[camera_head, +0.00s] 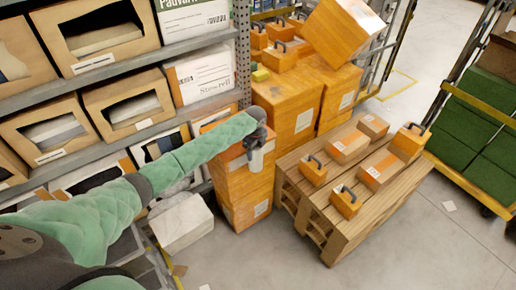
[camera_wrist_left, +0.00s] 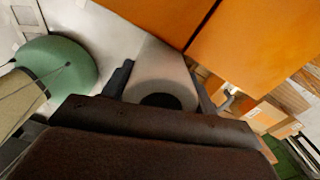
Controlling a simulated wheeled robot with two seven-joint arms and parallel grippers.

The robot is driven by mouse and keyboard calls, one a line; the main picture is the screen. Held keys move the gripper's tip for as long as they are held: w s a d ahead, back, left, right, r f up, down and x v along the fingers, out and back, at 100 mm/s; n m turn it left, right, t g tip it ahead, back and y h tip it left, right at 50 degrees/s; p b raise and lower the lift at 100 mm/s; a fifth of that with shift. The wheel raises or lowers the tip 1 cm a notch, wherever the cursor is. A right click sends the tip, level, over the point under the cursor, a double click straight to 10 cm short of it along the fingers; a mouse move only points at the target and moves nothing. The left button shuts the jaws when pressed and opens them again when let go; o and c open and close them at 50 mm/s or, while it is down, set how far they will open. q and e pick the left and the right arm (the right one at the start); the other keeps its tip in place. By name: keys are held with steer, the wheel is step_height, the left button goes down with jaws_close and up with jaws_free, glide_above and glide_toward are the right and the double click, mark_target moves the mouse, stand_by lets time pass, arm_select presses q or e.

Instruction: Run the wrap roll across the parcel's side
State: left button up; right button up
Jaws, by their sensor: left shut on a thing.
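My left gripper (camera_head: 257,146) is at the end of my green arm, which reaches in from the left. It is shut on the pale wrap roll (camera_head: 256,163). In the left wrist view the roll (camera_wrist_left: 162,72) sits between the two dark fingers, with its dark core facing the camera. The roll is in front of an orange carton (camera_head: 236,184) on a stack beside the shelf. Orange carton faces (camera_wrist_left: 245,45) fill the top right of the wrist view. I cannot tell whether the roll touches a carton, or which carton is the parcel. My right gripper is not in view.
A metal shelf (camera_head: 205,42) with open boxes stands on the left. A wooden pallet (camera_head: 345,232) carries several small orange boxes. More orange cartons (camera_head: 290,105) are stacked behind. A cart with green crates (camera_head: 465,130) is on the right.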

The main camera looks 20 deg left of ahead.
arm_select(q)
steer(key=shift+s+a+p, duration=0.3)
steer(key=shift+s+a, duration=0.15)
steer(key=shift+a, duration=0.1)
steer(key=shift+s+d+r+p, duration=0.15)
steer(key=shift+s+d+p, duration=0.5)
steer(key=shift+d+p, duration=0.2)
steer(key=s+d+p, duration=0.1)
steer(key=d, duration=0.1)
steer(key=s+d+p, duration=0.1)
steer(key=s+d, duration=0.1)
stand_by(0.4)
